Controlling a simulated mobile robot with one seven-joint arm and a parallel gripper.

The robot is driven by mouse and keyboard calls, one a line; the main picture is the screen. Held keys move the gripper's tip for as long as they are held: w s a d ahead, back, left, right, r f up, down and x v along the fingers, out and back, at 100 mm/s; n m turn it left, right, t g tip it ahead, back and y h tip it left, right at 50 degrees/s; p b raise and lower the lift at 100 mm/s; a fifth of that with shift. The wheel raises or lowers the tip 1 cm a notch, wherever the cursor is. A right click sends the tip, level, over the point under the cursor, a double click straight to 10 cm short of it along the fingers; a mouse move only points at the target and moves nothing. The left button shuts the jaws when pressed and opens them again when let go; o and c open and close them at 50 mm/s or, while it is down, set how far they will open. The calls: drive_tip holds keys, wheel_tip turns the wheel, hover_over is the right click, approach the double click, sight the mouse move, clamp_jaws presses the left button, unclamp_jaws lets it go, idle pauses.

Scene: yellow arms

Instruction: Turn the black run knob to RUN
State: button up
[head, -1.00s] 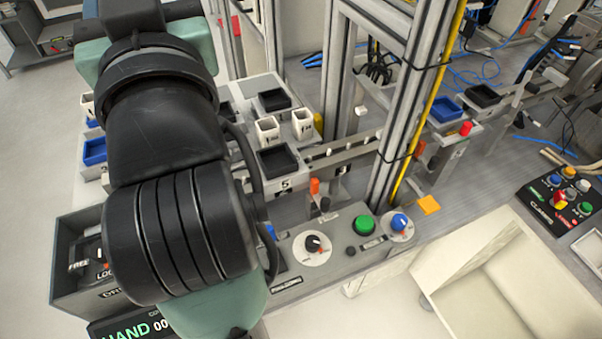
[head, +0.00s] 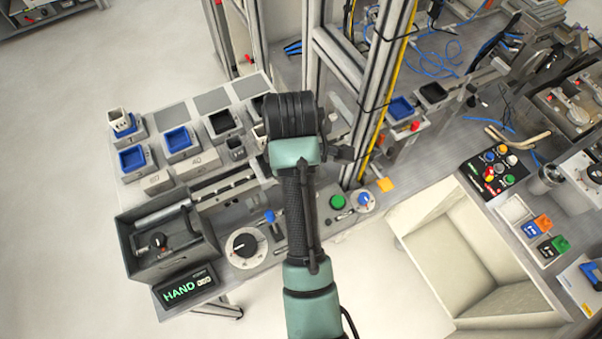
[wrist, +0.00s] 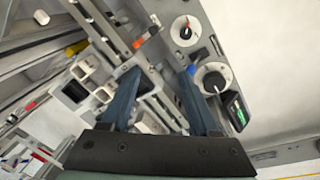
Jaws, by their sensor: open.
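Two black knobs on white round dials show in the wrist view. The smaller knob (wrist: 185,31) has a red mark; the larger knob (wrist: 214,80) sits next to the green-lit display (wrist: 237,112). I cannot read the dial lettering, so I cannot tell which is the run knob. In the head view the larger knob (head: 243,245) is in plain sight, while my arm hides the smaller one. My gripper (wrist: 160,74) is open and empty, its two blue fingers apart above the bench. The display reads HAND (head: 184,288).
A green button (head: 337,202) and a blue knob (head: 365,200) lie right of my arm. A metal frame post (head: 375,95) rises behind. A cream bin (head: 440,235) is at the right.

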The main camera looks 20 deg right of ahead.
drive_tip(key=s+f+b, duration=0.1)
drive_tip(key=f, duration=0.4)
drive_tip(key=s+f+n+g+b, duration=0.1)
drive_tip(key=f, duration=0.4)
drive_tip(key=s+f+g+b, duration=0.1)
drive_tip(key=f, duration=0.4)
drive_tip(key=shift+s+d+f+y, duration=0.1)
drive_tip(key=shift+s+f+y, duration=0.1)
drive_tip(key=shift+s+y, duration=0.1)
clamp_jaws()
